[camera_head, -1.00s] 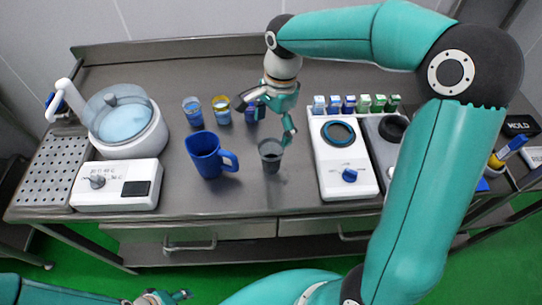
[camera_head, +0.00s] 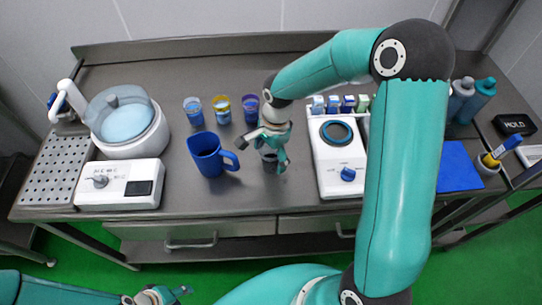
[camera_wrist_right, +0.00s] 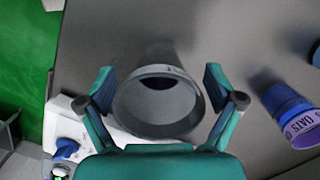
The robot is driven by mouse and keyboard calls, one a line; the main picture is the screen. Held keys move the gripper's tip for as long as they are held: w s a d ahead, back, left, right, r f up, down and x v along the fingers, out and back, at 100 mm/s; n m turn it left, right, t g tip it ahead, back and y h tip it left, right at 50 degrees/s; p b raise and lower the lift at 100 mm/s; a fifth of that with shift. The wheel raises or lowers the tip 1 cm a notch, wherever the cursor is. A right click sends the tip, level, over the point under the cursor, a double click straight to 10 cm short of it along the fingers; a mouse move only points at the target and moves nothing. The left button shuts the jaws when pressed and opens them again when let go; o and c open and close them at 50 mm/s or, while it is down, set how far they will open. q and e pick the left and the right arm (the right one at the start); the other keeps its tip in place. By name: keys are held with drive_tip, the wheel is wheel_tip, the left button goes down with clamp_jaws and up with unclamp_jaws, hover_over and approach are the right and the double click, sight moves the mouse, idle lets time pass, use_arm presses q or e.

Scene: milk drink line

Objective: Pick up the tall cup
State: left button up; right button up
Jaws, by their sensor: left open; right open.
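The tall cup is a dark grey, open-topped cup (camera_head: 270,168) standing on the steel table, right of the blue jug (camera_head: 207,154). My right gripper (camera_head: 272,150) is over it and hides much of its upper part in the head view. In the right wrist view, the cup (camera_wrist_right: 158,108) shows its round mouth between the two spread fingers of my right gripper (camera_wrist_right: 158,78). Gaps show between the fingers and the rim. My left gripper (camera_head: 172,293) is open and empty, low at the bottom of the head view, in front of the table.
A white scale-like device (camera_head: 337,150) with a blue knob stands close right of the cup. Several small labelled cups, one of them yellow-topped (camera_head: 222,108), stand behind the jug. A white lidded pot (camera_head: 125,125) and a control box (camera_head: 118,185) are at left. The front table strip is clear.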

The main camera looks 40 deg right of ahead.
drive_tip(key=c, duration=1.2)
drive_tip(key=shift+c, duration=0.3)
drive_tip(key=shift+r, duration=0.2)
